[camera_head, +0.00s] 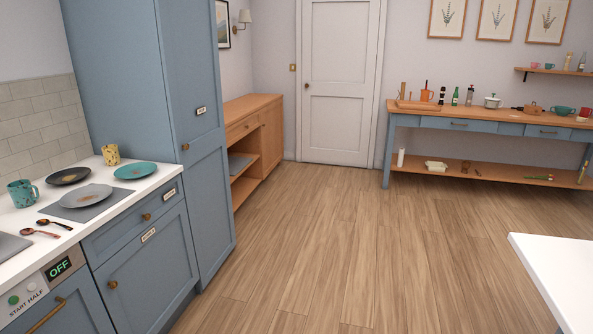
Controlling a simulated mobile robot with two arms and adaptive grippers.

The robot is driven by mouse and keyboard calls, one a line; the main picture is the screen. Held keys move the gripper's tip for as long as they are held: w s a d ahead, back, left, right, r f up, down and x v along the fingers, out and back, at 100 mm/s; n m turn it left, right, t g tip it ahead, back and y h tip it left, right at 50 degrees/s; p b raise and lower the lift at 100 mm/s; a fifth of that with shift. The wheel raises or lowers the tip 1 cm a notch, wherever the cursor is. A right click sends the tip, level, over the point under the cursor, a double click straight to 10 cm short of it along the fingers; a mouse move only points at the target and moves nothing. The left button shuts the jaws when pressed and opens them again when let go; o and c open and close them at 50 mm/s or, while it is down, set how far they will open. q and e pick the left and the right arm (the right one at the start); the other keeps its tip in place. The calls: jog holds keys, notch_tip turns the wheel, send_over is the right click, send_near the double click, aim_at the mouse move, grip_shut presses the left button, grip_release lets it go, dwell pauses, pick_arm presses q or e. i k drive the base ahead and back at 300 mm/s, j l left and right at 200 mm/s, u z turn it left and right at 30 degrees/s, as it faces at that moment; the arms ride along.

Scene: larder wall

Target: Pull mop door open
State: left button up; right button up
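A tall blue cupboard (112,75) stands at the left, past the end of the white counter. Its front has an upper door (192,60) and a lower door (210,215), and both look shut. The upper door carries a small white label (201,111), too small to read surely. A round brass knob (186,147) sits near that door's lower left corner. I cannot tell from the lettering which door is the mop door. Neither of my grippers is in view.
The white counter (140,183) holds plates, cups and spoons, above shut blue fronts (150,270). A wooden sideboard (258,107) stands beyond the cupboard. A white table corner (560,270) juts in at lower right. The wooden floor (310,240) before the cupboard is clear.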

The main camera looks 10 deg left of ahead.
aim_at(187, 31)
jog(key=i+u, duration=0.25)
jog(key=i, duration=0.15)
jog(key=i+u, duration=0.3)
jog(key=i, duration=0.15)
jog(key=i+l+u, duration=0.25)
jog(key=i, duration=0.15)
jog(key=i+l+u, duration=0.3)
jog(key=i+j, duration=0.1)
